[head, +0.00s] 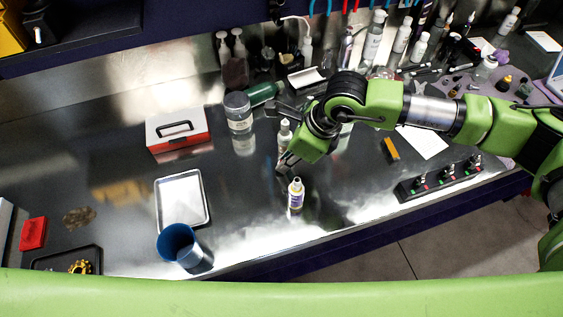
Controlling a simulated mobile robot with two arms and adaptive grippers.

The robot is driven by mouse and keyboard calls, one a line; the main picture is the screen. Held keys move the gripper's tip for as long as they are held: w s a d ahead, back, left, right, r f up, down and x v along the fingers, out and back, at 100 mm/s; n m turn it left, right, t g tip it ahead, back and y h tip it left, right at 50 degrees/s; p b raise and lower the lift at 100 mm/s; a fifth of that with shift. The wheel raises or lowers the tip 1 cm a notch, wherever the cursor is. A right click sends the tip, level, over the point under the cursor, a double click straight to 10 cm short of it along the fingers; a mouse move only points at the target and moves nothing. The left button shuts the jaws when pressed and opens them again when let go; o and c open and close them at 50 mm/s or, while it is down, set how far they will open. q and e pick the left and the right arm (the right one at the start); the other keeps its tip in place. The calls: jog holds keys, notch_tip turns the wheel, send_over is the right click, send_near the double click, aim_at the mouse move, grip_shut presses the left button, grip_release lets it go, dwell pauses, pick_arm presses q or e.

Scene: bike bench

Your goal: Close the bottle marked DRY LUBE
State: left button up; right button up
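A small bottle (295,194) with a pale tip and a purple and yellow label stands upright near the front middle of the bench. Another slim bottle (284,131) with a pale top stands farther back. The print on both is too small to read, so I cannot tell which is marked DRY LUBE. My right gripper (281,136) is open, its two fingers spread apart near the slim bottle. I cannot tell whether it touches that bottle. The front bottle stands apart, just in front of the lower finger. My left gripper is not in view.
A grey-lidded jar (238,112), a red and white box (178,131), a metal tray (182,200) and a blue cup (178,244) stand left. A black switch strip (440,180) lies right. Several bottles crowd the back. The bench around the front bottle is clear.

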jog(key=shift+r, duration=0.1)
jog(key=shift+c, duration=0.3)
jog(key=shift+r+b, duration=0.15)
jog(key=shift+b, duration=0.2)
notch_tip(320, 180, up, 2)
jog(key=shift+r+b, duration=0.1)
jog(key=shift+b, duration=0.8)
jog(key=s+d+r+b, duration=0.4)
jog(key=s+d+r, duration=0.5)
jog(key=d+r, duration=0.1)
jog(key=shift+s+d+r+b, duration=0.15)
jog(key=shift+s+d+b, duration=0.1)
jog(key=shift+b, duration=0.1)
